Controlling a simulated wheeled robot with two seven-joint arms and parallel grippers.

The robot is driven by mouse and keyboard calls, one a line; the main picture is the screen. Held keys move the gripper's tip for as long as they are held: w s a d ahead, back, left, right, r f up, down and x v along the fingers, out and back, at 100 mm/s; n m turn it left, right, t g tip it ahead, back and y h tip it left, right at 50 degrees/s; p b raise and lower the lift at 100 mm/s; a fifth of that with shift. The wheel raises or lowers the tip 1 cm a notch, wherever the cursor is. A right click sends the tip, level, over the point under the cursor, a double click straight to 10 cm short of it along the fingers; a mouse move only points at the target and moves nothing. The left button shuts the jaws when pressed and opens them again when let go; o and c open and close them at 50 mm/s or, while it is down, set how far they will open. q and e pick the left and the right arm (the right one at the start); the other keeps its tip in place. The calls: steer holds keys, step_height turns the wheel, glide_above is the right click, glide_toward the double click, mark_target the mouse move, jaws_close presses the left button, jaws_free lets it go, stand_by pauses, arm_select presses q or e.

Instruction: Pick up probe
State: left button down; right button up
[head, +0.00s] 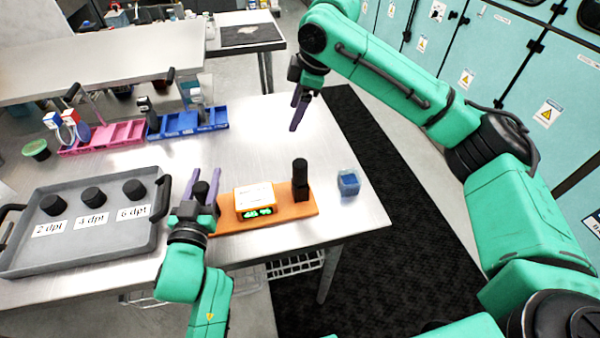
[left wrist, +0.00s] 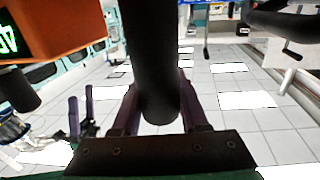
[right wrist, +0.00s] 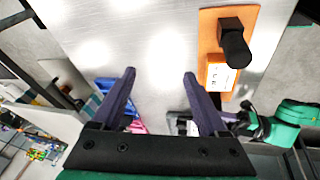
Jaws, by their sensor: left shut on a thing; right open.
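My left gripper (head: 201,178) is shut on a dark cylindrical probe (head: 200,191) at the left end of the orange board. In the left wrist view the black probe (left wrist: 152,55) stands between the purple fingers, and its lower end is rounded. The orange board (head: 225,222) lies on the bench and carries a meter (head: 255,200) with a lit green display. A black post (head: 300,172) stands upright at its right end. My right gripper (head: 298,110) is open and empty above the bench; its spread fingers also show in the right wrist view (right wrist: 160,75).
A grey tray (head: 100,250) with three black knobs labelled 2, 4 and 6 dpt is at left. Pink (head: 105,138) and blue (head: 185,123) racks stand behind. A small blue cup (head: 348,183) sits right of the board. The bench's back middle is clear.

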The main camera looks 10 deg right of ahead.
mark_target(300, 172)
arm_select(q)
steer(key=shift+s, duration=0.1)
arm_select(e)
steer(key=s+n+g+h, duration=0.1)
steer(key=s, duration=0.2)
steer(key=s+a+r+n+g+h, duration=0.1)
steer(key=s, duration=0.2)
steer(key=s+r+g, duration=0.1)
steer(key=s, duration=0.2)
steer(key=shift+s+a+n+h, duration=0.25)
steer(key=shift+s+n+h, duration=0.15)
step_height(300, 172, down, 12)
steer(key=shift+r, duration=0.1)
jaws_close()
steer(key=shift+w, duration=0.1)
step_height(300, 172, up, 10)
steer(key=shift+r, duration=0.1)
arm_select(q)
steer(key=shift+c, duration=1.7)
jaws_free()
